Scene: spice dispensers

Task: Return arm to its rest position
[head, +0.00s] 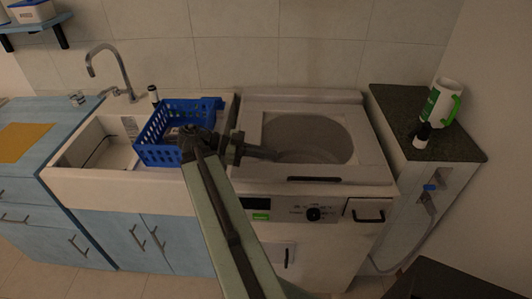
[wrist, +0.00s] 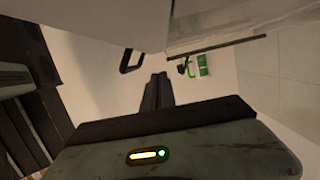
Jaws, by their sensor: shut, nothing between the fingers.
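My arm reaches up from the bottom of the head view and bends near the blue basket. My gripper (head: 272,155) points to the right, over the left part of the white washing machine's top as seen in the head view. In the wrist view, my gripper (wrist: 158,76) has its dark fingers together with nothing between them. Some of the basket's front right side is hidden behind my arm.
A blue basket (head: 156,151) stands at the sink (head: 108,141). The washing machine (head: 365,172) has a round window on top. Another bottle (head: 153,94) stands behind the sink.

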